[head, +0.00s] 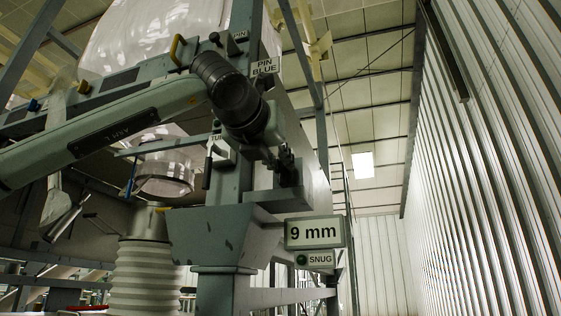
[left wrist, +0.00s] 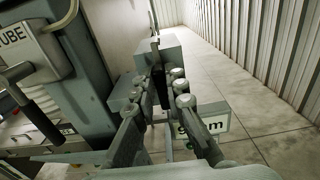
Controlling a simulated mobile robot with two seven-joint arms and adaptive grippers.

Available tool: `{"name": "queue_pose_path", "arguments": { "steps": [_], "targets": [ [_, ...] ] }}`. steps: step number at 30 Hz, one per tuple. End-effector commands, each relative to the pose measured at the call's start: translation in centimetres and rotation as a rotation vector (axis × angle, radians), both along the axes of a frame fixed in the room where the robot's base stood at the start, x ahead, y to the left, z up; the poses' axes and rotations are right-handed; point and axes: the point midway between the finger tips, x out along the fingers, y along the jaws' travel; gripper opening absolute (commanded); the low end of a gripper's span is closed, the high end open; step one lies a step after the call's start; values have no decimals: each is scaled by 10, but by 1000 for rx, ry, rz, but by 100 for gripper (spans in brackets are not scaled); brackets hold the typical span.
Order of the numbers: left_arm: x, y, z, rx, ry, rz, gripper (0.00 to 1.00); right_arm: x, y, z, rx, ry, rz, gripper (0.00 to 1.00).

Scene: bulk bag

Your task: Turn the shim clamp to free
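The shim clamp (head: 283,198) is a grey block on the side of the grey post, just above a "9 mm" sign (head: 313,233). In the left wrist view the clamp block (left wrist: 158,48) is straight ahead, with a thin dark lever on it. My left gripper (head: 288,165) is at the clamp. In the left wrist view its fingers (left wrist: 164,82) stand on either side of the dark lever. They are apart, but whether both press on it is unclear. The gripper partly hides the lever. My right gripper is not in view.
A small "SNUG" label (head: 319,259) with a green lamp sits under the sign. A "TUBE" handle (left wrist: 40,42) is left of my gripper, close by. A pale ribbed spout (head: 142,280) stands at left. A corrugated wall (head: 490,170) is at right, with clear floor (left wrist: 225,80) before it.

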Motion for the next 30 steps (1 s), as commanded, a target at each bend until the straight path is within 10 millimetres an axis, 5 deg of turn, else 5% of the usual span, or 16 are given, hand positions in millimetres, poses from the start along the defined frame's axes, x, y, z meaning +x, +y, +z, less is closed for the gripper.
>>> {"name": "queue_pose_path", "arguments": {
  "steps": [14, 30],
  "targets": [
    [2, 0, -2, 40, -9, 1, 0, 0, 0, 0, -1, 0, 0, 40],
    [0, -6, -5, 440, -136, 1, 0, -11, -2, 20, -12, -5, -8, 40]
  ]
}}
